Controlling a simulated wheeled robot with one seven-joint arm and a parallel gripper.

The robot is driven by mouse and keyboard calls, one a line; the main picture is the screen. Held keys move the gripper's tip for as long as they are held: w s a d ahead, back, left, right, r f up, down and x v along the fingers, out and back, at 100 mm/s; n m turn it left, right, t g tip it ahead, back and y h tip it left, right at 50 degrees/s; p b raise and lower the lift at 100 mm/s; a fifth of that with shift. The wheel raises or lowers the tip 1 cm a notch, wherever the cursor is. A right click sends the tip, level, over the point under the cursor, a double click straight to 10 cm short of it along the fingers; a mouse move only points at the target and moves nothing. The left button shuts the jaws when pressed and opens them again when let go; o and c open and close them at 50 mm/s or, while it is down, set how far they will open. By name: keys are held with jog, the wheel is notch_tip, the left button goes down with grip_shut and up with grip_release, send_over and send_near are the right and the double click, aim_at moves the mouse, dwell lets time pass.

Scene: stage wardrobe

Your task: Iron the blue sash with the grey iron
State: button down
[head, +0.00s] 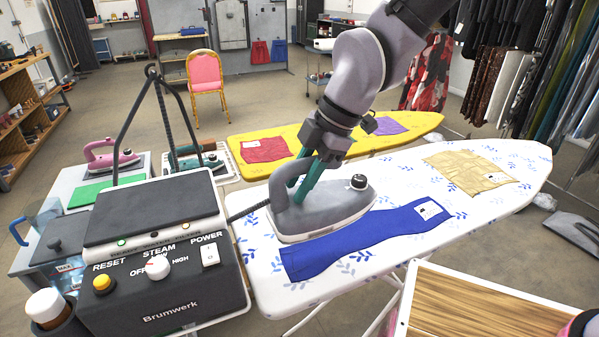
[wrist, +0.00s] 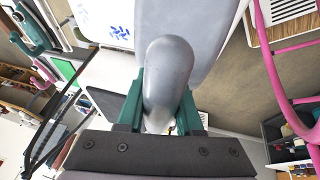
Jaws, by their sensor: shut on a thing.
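The blue sash (head: 375,235) lies flat on the white leaf-patterned ironing board (head: 478,220), with a white label near its right end. The grey iron (head: 325,212) is at the sash's left part, its body overlapping the sash's upper edge in the picture. I cannot tell whether its soleplate touches the cloth. My gripper (head: 306,180) has green fingers shut on the iron's handle. In the wrist view the grey handle (wrist: 168,75) sits between the fingers (wrist: 162,105).
A black steam station (head: 160,255) stands at the left, with a cord rising on a frame. A gold cloth (head: 470,172) lies on the board's right part. A yellow board (head: 285,140) with red and purple cloths is behind. A wooden-topped surface (head: 480,305) is at front right.

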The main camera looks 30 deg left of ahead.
jog(key=shift+f, duration=3.05)
